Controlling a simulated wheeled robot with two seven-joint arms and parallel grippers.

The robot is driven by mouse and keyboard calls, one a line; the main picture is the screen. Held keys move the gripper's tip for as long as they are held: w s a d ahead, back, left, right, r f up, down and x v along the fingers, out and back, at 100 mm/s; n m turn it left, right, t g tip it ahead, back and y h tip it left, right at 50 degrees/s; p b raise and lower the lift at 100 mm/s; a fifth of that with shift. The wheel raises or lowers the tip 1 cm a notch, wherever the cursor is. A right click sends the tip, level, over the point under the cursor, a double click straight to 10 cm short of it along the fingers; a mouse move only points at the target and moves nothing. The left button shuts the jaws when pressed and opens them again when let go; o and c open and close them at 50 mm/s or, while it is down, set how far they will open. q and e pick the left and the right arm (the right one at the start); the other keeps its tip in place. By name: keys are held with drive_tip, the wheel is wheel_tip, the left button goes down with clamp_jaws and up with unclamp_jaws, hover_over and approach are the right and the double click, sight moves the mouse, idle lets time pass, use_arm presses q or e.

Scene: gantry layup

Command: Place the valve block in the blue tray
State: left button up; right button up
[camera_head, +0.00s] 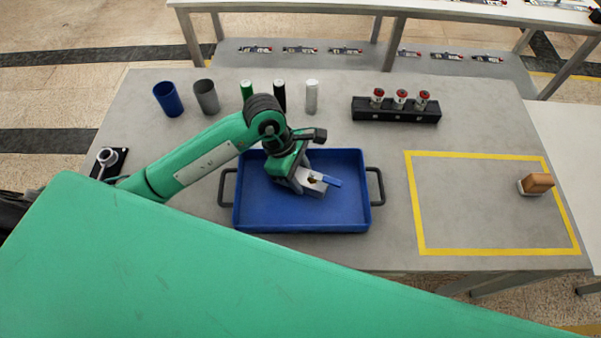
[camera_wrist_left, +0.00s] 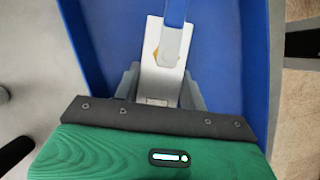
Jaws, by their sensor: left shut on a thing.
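The valve block (camera_head: 314,187) is a light grey block with a blue lever handle. My left gripper (camera_head: 302,180) is shut on it, inside the outline of the blue tray (camera_head: 260,215) in the head view. The tray has a dark handle on each side. The left wrist view shows the block (camera_wrist_left: 156,75) between the two grey fingers of my left gripper (camera_wrist_left: 161,90), with the blue lever pointing away and the tray's blue floor (camera_wrist_left: 215,50) behind. I cannot tell whether the block touches the tray floor. My right gripper does not show.
Blue and grey cups (camera_head: 168,99) and several small cylinders (camera_head: 312,96) stand behind the tray. A black rack (camera_head: 395,111) holds red-topped parts. A yellow-taped area (camera_head: 470,205) at right has a brown-and-white object (camera_head: 536,184) at its edge. A small stand (camera_head: 108,160) is at left.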

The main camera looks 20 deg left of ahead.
sight(299, 174)
use_arm(q)
drive_tip(key=shift+f, duration=0.25)
drive_tip(key=o, duration=1.2)
drive_tip(key=shift+r, duration=0.25)
drive_tip(key=b+v, duration=0.1)
drive_tip(key=v, duration=0.3)
drive_tip(key=shift+a+r, duration=0.25)
drive_tip(key=b+v, duration=0.1)
drive_tip(key=v, duration=0.5)
drive_tip(key=shift+a+r, duration=0.15)
drive_tip(key=shift+r, duration=0.4)
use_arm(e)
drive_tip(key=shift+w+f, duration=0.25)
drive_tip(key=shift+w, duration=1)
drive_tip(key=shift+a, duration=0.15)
